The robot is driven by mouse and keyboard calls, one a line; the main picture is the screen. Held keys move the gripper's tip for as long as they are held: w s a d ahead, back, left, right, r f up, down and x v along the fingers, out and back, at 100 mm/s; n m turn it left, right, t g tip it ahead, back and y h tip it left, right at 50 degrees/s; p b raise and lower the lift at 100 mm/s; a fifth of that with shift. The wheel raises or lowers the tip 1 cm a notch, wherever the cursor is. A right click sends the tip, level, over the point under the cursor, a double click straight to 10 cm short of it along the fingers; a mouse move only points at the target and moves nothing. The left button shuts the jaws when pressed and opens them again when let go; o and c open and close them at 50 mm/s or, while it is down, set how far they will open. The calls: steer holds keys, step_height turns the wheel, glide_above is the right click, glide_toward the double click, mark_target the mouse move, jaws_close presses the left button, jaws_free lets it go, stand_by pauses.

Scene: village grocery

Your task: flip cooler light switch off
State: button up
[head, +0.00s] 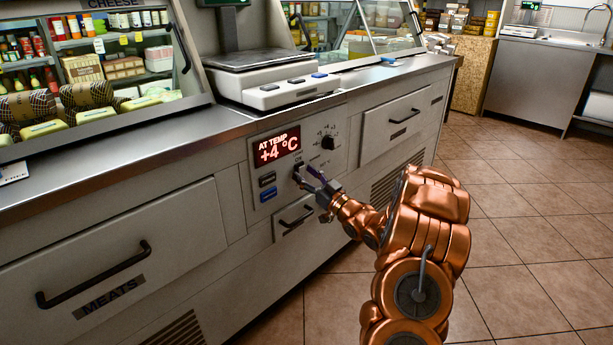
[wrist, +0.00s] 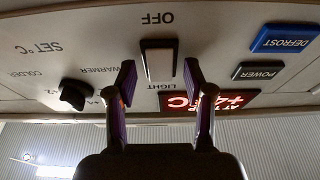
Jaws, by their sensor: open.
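The light switch (wrist: 159,62) is a pale rocker in a dark frame on the cooler's control panel (head: 255,150). The wrist view shows the panel upside down, with OFF printed above the switch and LIGHT below it. My gripper (wrist: 159,78) is open, with one purple fingertip on each side of the switch in that view. I cannot tell whether the fingertips touch the panel. In the head view my gripper (head: 308,174) is at the panel below the red display and mostly hides the switch.
A red +4 °C display (head: 277,149), a black SET knob (head: 328,142), a black POWER button (wrist: 258,71) and a blue DEFROST button (wrist: 285,39) are nearby. A drawer handle (head: 295,219) sticks out just below my gripper. The tiled floor at right is clear.

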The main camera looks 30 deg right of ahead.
steer(key=v, duration=1.2)
stand_by(0.6)
